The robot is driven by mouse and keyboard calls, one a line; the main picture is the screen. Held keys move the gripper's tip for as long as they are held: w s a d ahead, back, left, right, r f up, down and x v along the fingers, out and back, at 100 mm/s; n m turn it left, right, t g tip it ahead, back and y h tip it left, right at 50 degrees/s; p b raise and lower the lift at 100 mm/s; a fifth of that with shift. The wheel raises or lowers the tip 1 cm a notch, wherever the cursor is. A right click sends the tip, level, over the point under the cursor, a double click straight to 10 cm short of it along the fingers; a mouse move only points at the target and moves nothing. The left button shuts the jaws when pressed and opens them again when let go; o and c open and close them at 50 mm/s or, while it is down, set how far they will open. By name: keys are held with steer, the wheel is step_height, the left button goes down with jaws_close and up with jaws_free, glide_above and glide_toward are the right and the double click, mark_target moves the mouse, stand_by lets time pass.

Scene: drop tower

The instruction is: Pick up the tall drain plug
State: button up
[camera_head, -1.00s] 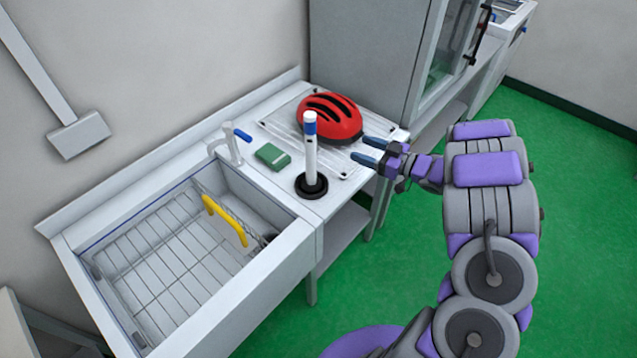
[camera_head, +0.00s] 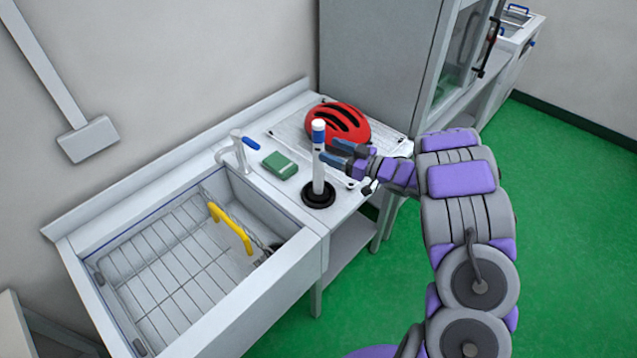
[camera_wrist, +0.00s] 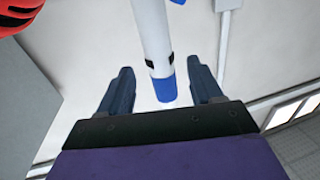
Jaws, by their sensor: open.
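The tall drain plug (camera_head: 318,172) stands upright on the counter, a white post with a blue band near its top and a round black base. My gripper (camera_head: 328,152) is open beside the upper post, coming from the right, with its fingertips close to it. In the wrist view, the drain plug's white post and blue band (camera_wrist: 166,88) show between the two fingers of my gripper (camera_wrist: 163,76). I cannot tell whether the post is inside the jaws or just past the tips. The black base is out of the wrist view.
A red helmet (camera_head: 345,122) lies behind the plug and a green block (camera_head: 280,165) to its left. A tap (camera_head: 239,152) stands at the sink (camera_head: 296,262), which has a wire rack and yellow handle (camera_head: 231,228). A grey cabinet (camera_head: 385,60) stands behind.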

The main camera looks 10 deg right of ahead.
mark_target(319, 146)
steer(key=x, duration=0.3)
steer(key=b+x, duration=0.1)
steer(key=shift+w+a+f, duration=0.2)
steer(key=shift+w+f, duration=0.05)
steer(key=shift+f, duration=0.1)
steer(key=shift+w+a, duration=0.25)
steer(key=shift+a, duration=0.05)
steer(key=shift+r, duration=0.1)
jaws_close()
